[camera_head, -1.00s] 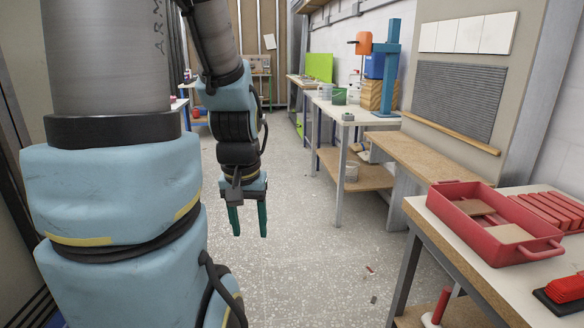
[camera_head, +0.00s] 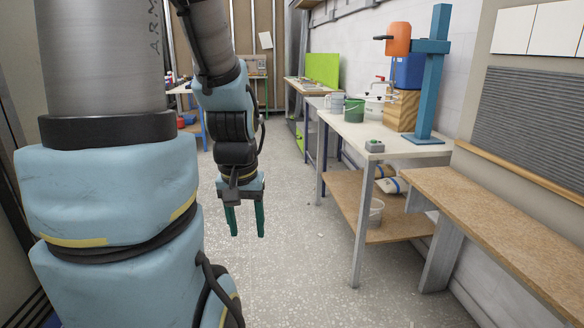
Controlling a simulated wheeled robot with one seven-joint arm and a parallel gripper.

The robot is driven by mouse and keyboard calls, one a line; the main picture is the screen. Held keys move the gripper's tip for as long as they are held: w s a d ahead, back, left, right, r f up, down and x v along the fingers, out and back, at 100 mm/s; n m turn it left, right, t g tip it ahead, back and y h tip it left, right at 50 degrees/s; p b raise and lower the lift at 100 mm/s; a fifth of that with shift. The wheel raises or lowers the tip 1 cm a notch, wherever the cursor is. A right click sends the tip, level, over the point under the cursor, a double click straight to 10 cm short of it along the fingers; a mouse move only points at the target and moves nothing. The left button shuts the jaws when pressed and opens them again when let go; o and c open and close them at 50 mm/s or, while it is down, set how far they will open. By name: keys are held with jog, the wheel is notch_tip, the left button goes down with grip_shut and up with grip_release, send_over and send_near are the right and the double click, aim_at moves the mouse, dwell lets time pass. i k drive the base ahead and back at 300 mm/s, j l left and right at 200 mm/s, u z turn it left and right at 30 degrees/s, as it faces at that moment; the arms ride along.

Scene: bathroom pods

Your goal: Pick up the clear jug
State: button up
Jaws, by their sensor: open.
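A pale, see-through-looking jug (camera_head: 336,103) stands at the far left end of the white worktable (camera_head: 350,130), next to a green bucket (camera_head: 354,111). It is small at this distance, and I cannot tell for sure that it is the clear jug. My gripper (camera_head: 246,234) hangs pointing down over the open floor, left of the worktable. Its two green fingers are apart with nothing between them. It is well short of the jug and not touching anything.
A blue stand with an orange head (camera_head: 432,80) and a small green-grey box (camera_head: 374,146) are on the worktable. A lower shelf (camera_head: 350,200) holds bags and a bucket. A wooden bench (camera_head: 490,215) juts out at the right. The floor aisle (camera_head: 290,260) ahead is clear.

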aim_at(338, 99)
jog(key=i, duration=4.05)
jog(key=i+j+z, duration=0.15)
jog(key=i, duration=0.7)
